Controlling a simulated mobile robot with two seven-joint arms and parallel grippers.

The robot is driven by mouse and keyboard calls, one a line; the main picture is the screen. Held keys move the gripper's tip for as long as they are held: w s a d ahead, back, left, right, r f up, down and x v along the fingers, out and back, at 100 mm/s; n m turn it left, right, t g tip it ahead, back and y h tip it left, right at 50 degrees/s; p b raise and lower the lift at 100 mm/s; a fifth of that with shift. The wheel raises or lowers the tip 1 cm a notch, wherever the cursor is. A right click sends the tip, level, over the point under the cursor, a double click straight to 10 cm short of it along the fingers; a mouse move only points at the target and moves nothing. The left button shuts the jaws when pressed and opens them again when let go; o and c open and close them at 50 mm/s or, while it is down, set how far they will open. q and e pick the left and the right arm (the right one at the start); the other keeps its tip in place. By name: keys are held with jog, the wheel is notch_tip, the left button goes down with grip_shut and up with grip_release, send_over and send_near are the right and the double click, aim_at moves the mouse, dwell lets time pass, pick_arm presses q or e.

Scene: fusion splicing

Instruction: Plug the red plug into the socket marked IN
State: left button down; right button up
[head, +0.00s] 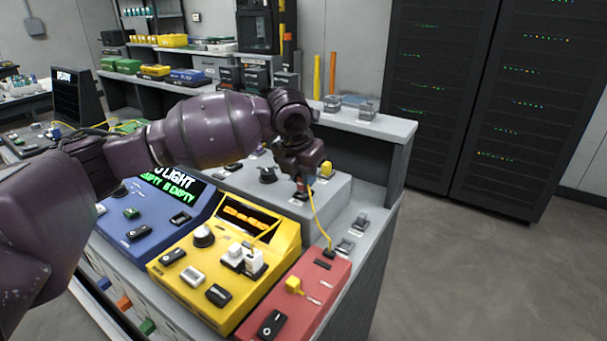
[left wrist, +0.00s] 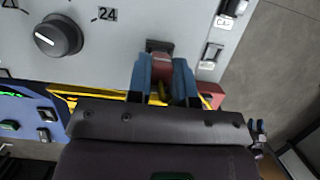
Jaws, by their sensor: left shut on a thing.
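My left gripper (head: 303,183) is shut on the red plug, over the grey panel (head: 234,180) behind the yellow box. In the left wrist view my left gripper (left wrist: 164,75) shows two blue fingers with the red plug (left wrist: 160,54) between their tips. The plug is mostly hidden by the fingers. Its front is at a dark socket (left wrist: 158,44) on the panel; I cannot tell whether it is inside. A yellow cable (head: 318,215) runs from the plug to the red box (head: 318,284). No IN mark is readable. Small blue tips, probably my right gripper (left wrist: 257,128), show at the lower right.
The grey panel has a dial (left wrist: 58,36) near a 24 mark and another socket (left wrist: 212,52) near a small label. The yellow box (head: 195,278) and blue box (head: 158,205) stand in front. Dark server racks (head: 490,100) stand behind the open floor.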

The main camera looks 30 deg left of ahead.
pick_arm(q)
jog(key=shift+f, duration=0.5)
jog(key=c, duration=0.9)
grip_release()
jog(key=shift+c, duration=0.2)
jog(key=p+v, duration=0.3)
jog(key=v, duration=0.8)
pick_arm(e)
jog(key=shift+s+r, duration=0.35)
jog(key=shift+r, duration=0.4)
pick_arm(q)
jog(key=shift+d, duration=0.1)
pick_arm(e)
jog(key=shift+r, duration=0.1)
